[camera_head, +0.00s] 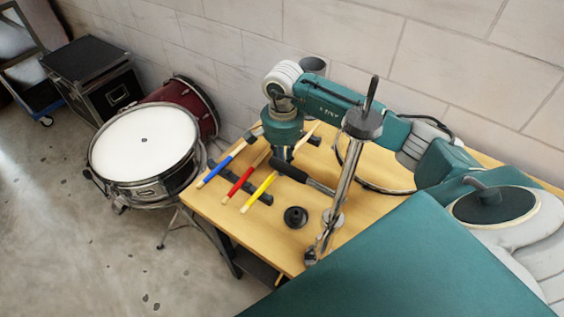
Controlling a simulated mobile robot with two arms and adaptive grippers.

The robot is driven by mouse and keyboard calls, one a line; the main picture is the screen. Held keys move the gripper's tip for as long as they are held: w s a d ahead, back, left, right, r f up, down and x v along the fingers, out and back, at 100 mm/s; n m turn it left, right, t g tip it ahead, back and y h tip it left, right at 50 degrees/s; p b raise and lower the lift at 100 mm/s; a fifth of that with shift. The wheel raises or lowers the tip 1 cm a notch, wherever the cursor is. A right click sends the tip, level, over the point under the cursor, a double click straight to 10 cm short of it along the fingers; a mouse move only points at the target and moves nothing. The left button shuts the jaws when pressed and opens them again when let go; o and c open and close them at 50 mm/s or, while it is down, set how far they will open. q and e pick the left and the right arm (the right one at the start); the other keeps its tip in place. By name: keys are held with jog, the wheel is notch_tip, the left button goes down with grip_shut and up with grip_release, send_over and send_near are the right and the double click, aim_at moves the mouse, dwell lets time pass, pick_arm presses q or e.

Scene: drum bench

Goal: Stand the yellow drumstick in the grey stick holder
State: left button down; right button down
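The yellow drumstick (258,192) lies slanted across a dark rack (262,197) on the wooden table, right of the red drumstick (239,182) and the blue drumstick (220,166). Its pale tip shows beyond my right gripper. My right gripper (284,156) points down over the far part of the yellow stick; its fingers are small and partly hidden, so I cannot tell whether they touch it or are open. A grey cup, apparently the stick holder (313,64), shows behind my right arm, its lower part hidden. My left gripper is not in view.
A chrome stand (343,185) with a dark disc on top rises near my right arm. A black-handled tool (289,171) and a black round piece (295,216) lie on the table (258,236). A snare drum (144,144) stands left. A block wall runs behind.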

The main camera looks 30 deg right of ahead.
jog(key=shift+f, duration=0.15)
jog(key=c, duration=1.6)
grip_release()
jog(key=shift+c, duration=0.2)
jog(key=shift+r, duration=0.35)
jog(key=shift+r+p, duration=0.45)
jog(key=shift+p, duration=0.35)
notch_tip(320, 180, up, 12)
jog(key=b, duration=0.3)
